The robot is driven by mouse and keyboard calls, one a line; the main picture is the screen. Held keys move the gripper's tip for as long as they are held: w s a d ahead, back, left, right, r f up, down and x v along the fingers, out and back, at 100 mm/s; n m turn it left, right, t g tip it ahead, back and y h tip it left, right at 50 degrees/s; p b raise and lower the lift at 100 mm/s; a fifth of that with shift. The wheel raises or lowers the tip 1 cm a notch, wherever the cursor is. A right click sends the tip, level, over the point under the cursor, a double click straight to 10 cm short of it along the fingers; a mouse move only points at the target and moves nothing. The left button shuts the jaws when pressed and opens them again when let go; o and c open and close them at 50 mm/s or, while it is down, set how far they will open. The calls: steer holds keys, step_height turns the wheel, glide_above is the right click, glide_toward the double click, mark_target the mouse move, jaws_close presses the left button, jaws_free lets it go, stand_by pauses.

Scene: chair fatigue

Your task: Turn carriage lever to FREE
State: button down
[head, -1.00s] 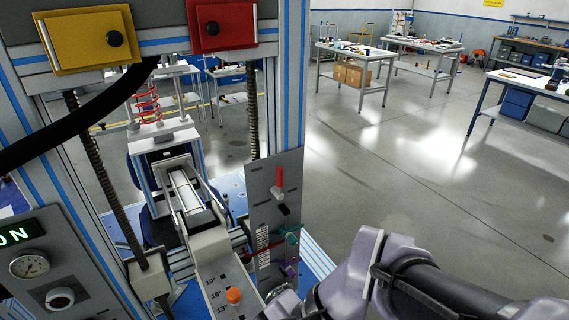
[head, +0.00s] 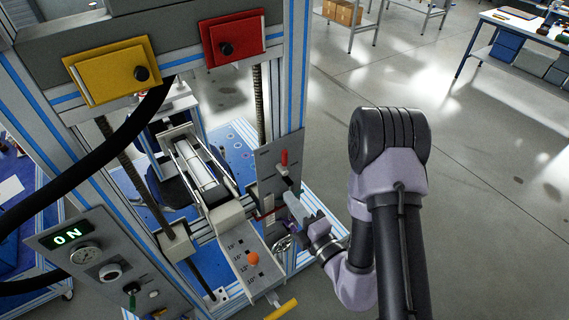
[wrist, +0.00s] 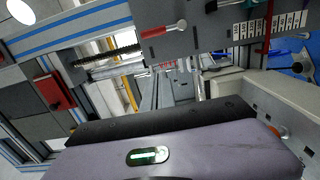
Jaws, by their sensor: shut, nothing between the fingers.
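A lever with a red handle (head: 284,157) stands upright on a grey plate (head: 268,160) on the machine's right post. Its labels are too small to read, so I cannot tell which position is FREE. In the wrist view the red-handled lever (wrist: 160,34) lies across the plate, with a round pale pivot at its right end. My gripper (head: 291,200) is shut and empty, just below the lever in the head view and close to the plate. I cannot tell whether it touches anything. Its purple body fills the bottom of the wrist view, and its fingertips are not clear there.
A control box (head: 105,262) reads ON. Yellow (head: 108,72) and red (head: 232,38) blocks sit on the upper beam. Open floor lies right.

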mark_target(285, 162)
steer(key=w+a+b, duration=0.2)
steer(key=w+b, duration=0.9)
steer(key=shift+w+a+b, duration=0.2)
steer(key=shift+a+b, duration=0.05)
steer(key=shift+b, duration=0.1)
steer(key=shift+r+p, duration=0.15)
steer(key=shift+p, duration=0.15)
